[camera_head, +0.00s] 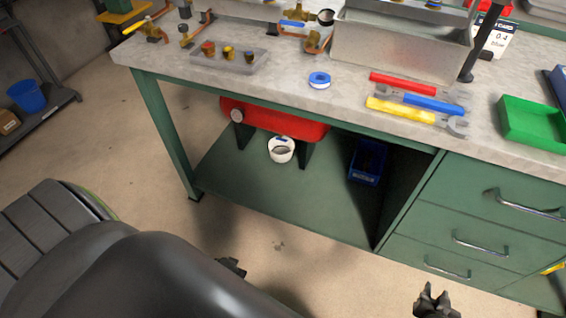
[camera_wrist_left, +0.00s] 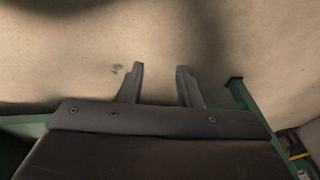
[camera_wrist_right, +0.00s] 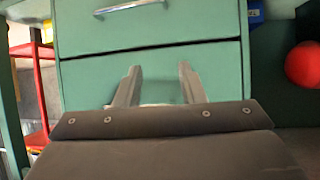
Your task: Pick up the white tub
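The white tub (camera_head: 281,154) stands upright on the green lower shelf under the workbench, in front of the red tank (camera_head: 272,118). Something small and blue shows at its rim. My left gripper (camera_head: 232,267) shows only as a small dark tip beyond my arm, in front of the shelf and well short of the tub. In the left wrist view its fingers (camera_wrist_left: 158,68) are apart and empty, with bare floor behind them. My right gripper (camera_head: 437,297) is low in front of the drawers, far from the tub. In the right wrist view its fingers (camera_wrist_right: 159,68) are apart and empty.
A blue bin (camera_head: 368,162) stands on the lower shelf, right of the tub. Green drawers (camera_head: 480,220) close off the right side. The worktop (camera_head: 330,98) overhangs the shelf, with tools and a green tray (camera_head: 533,122) on it. The shelf's front is clear.

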